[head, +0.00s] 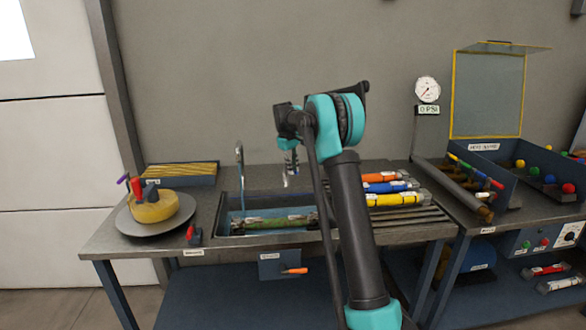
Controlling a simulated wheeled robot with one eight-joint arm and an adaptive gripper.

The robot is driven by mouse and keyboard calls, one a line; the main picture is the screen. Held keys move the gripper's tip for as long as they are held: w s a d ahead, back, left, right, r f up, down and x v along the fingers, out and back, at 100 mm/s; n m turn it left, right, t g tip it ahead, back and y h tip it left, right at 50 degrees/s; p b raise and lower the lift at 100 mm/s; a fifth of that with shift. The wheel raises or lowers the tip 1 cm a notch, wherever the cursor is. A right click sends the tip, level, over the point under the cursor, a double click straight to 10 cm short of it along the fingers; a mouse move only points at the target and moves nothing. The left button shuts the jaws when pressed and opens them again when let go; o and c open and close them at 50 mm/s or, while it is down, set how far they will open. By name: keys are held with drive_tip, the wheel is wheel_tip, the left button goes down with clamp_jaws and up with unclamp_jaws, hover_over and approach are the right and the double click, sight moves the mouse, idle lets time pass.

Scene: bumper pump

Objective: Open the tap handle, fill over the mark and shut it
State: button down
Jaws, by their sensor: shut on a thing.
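My gripper (290,168) points down behind the sink, at the end of my arm. It is shut on a small pale piece (285,182) at the back of the counter, which looks like the tap handle; its shape is mostly hidden. The curved silver tap (240,152) stands to the left of my gripper. A bluish vertical line runs below it into the sink (228,228); I cannot tell whether it is water. A green tube (270,222) lies in the sink. The fill mark and water level are too small to make out.
Orange, blue and yellow tubes (392,200) lie on the rack right of the sink. A round plate (128,222) with a yellow piece stands left. A red-handled block (193,237) sits at the front edge. A gauge (427,90) and an open blue case (480,158) are right.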

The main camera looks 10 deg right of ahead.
drive_tip(key=c, duration=1.5)
unclamp_jaws()
wheel_tip(320, 180, up, 12)
drive_tip(key=s+a, duration=0.1)
drive_tip(key=a, duration=0.1)
drive_tip(key=shift+s, duration=0.2)
drive_tip(key=shift+f, duration=0.1)
